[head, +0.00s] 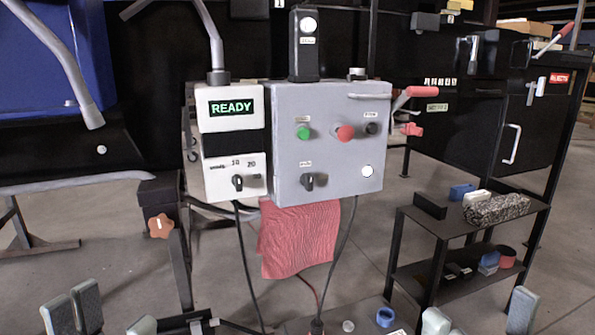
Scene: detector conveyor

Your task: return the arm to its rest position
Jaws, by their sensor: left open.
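My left gripper (110,317) is at the bottom left edge of the head view, with its grey finger pads apart and nothing seen between them. My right gripper (478,316) shows at the bottom right, only its grey fingertips in frame, spread wide with nothing seen between them. The rest of both grippers is cut off by the lower edge. Both are below and in front of the control box (330,180), apart from it.
The control box has a lit READY display (231,108), a green button (303,132) and a red button (345,132). A red cloth (298,240) hangs below it. A black shelf (425,225) stands at the right. A blue ring (385,317) lies at the bottom.

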